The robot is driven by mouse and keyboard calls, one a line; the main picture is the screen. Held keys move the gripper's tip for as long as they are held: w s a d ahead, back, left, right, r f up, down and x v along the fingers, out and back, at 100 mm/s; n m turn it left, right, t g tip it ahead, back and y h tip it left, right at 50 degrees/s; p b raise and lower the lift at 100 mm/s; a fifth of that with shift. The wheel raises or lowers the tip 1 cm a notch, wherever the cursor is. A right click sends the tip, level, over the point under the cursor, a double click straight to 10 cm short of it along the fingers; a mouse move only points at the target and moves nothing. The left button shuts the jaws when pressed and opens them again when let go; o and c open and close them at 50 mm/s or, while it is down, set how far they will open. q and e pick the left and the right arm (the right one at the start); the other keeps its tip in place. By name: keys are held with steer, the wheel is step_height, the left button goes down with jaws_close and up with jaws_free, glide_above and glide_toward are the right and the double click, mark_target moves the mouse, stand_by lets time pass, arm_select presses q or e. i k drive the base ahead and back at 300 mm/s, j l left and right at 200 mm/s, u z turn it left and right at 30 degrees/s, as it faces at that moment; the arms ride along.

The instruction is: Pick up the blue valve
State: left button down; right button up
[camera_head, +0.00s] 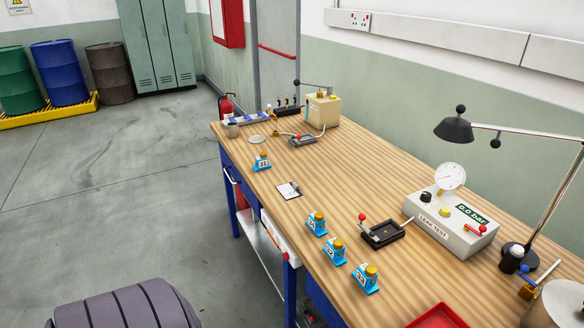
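Several small blue valves with brass-coloured tops stand upright on the wooden workbench (375,190). One blue valve (261,163) stands alone near the left edge, towards the far end. Three more stand in a slanting row near the front edge: one blue valve (316,224), a second blue valve (334,252) and a third blue valve (366,281). They carry white number labels, too small to read surely. Neither of my grippers is in view, and no gripper touches any valve.
Right of the row are a black fixture (382,236) with a red-knobbed lever and the leak tester (450,222) reading 0.0 bar. A desk lamp (455,130) overhangs the right. A red tray (438,317) lies at the bottom edge.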

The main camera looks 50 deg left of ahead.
mark_target(318, 228)
steer(key=u, duration=1.2)
